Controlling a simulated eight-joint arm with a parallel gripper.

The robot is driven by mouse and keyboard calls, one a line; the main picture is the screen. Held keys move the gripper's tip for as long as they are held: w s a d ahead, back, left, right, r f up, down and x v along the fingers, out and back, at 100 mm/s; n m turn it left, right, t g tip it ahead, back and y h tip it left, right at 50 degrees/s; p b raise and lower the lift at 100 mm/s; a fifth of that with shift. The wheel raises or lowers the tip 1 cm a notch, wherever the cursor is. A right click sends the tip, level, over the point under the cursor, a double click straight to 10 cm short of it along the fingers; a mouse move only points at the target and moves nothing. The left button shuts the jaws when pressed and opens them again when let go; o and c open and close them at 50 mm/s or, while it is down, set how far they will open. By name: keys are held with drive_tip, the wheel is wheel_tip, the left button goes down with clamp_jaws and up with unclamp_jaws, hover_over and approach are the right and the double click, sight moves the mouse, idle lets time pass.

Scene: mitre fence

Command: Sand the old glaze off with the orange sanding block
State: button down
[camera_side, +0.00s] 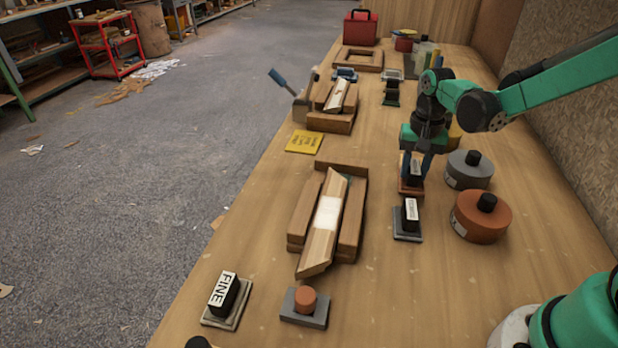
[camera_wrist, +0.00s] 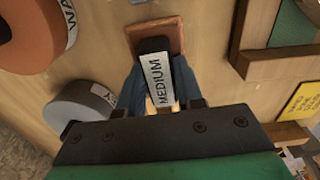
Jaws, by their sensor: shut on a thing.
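The sanding block with an orange-brown base (camera_side: 411,188) and a black handle labelled MEDIUM is at the right of the cradle in the side view. It also shows in the wrist view (camera_wrist: 157,82). My gripper (camera_side: 416,168) is shut on its handle, with blue fingers on either side. I cannot tell whether the base touches the bench. The wooden moulding (camera_side: 318,245) lies lengthwise in a wooden cradle (camera_side: 350,222), left of my gripper. A whitish patch, seemingly the old glaze (camera_side: 328,213), covers the middle of the moulding.
A grey-based block (camera_side: 408,222) stands close in front of my gripper. A grey round tin (camera_side: 469,172) and an orange one (camera_side: 481,222) stand to the right. A FINE block (camera_side: 227,300) and a grey block with an orange knob (camera_side: 305,308) are nearer. A yellow note (camera_side: 304,142) lies behind the cradle.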

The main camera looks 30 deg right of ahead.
sight(415, 166)
drive_tip(key=shift+r, duration=2.25)
drive_tip(key=w+a+r, duration=0.1)
drive_tip(key=a, duration=0.7)
drive_tip(key=w+a+r, duration=0.2)
drive_tip(key=a, duration=0.6)
drive_tip(key=shift+a+r, duration=0.25)
drive_tip(key=shift+a, duration=0.05)
drive_tip(key=shift+f, duration=0.1)
drive_tip(key=shift+f, duration=2.05)
drive_tip(key=shift+f, duration=0.15)
drive_tip(key=shift+f, duration=0.75)
